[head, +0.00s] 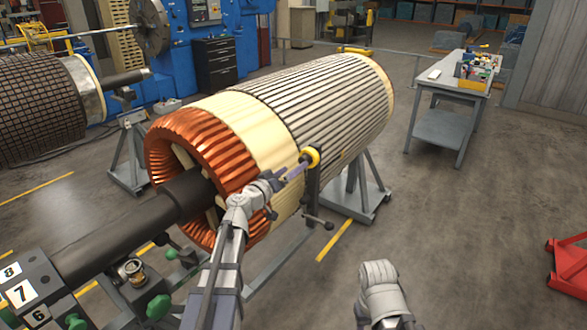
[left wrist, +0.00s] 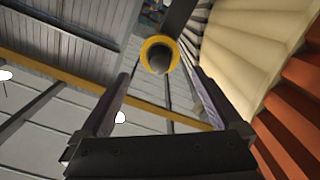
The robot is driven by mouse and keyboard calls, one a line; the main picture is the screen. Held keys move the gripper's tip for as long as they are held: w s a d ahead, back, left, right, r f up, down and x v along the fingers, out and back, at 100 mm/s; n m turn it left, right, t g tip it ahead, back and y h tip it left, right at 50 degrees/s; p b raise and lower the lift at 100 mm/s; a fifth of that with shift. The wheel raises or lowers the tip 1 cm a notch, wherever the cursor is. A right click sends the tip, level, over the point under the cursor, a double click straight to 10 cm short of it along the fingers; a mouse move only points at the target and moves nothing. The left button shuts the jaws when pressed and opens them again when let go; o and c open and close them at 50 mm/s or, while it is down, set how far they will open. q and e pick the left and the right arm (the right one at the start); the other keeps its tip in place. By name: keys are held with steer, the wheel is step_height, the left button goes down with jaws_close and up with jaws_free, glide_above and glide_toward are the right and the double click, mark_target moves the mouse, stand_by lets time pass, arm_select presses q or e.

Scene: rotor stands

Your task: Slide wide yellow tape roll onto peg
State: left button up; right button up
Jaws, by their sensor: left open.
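The yellow tape roll (head: 312,157) is a wide ring at the top of a dark upright post (head: 313,188) beside the rotor. In the left wrist view the roll (left wrist: 146,50) shows end-on, with a dark round peg end (left wrist: 159,61) inside its hole. The roll appears to be around this peg; how far along it sits is hard to tell. My left gripper (head: 302,165) is open and points at the roll, its two fingers apart on either side of the line to it. In the left wrist view nothing lies between the fingers. My right gripper's fingers are not visible.
The big rotor (head: 322,105) with copper end windings (head: 190,140) lies close behind my left gripper. A grey workbench (head: 455,85) stands at the back right. A red stand (head: 567,262) is at the right edge.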

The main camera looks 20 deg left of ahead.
arm_select(q)
steer(key=shift+s+a, duration=0.2)
steer(key=shift+s, duration=0.4)
steer(key=shift+c, duration=0.6)
steer(key=s+n, duration=0.2)
steer(key=shift+a+n, duration=0.35)
steer(key=shift+n, duration=0.05)
steer(key=c, duration=0.6)
steer(key=shift+w, duration=0.1)
steer(key=shift+w, duration=0.1)
steer(key=shift+x, duration=2.3)
steer(key=shift+w+d, duration=0.1)
